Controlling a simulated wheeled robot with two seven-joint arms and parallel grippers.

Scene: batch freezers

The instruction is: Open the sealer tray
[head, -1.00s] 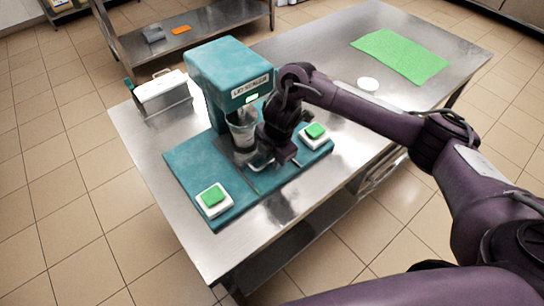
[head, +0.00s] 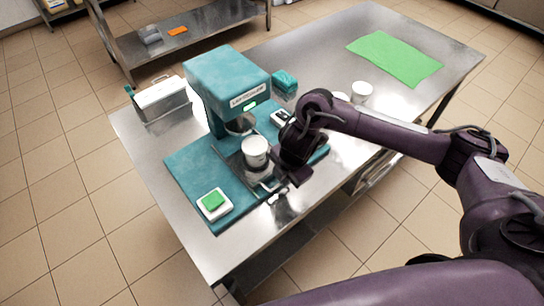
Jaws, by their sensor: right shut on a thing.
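The teal sealer (head: 225,80) stands on the steel table. Its metal tray (head: 231,157) is slid out from under the sealing head toward the front. A white cup (head: 255,148) stands upright on the tray, in front of the head rather than beneath it. My right gripper (head: 275,188) is at the tray's front handle (head: 268,184) and shut on it; the dark wrist hides part of the grip. A green button (head: 213,200) sits on the base's left front corner. My left gripper is out of view.
A metal box-like holder (head: 162,98) stands left of the sealer. Behind my arm are a small white cup (head: 362,91) and a green mat (head: 395,58). The table's front edge is close below the tray. The table's left front is clear.

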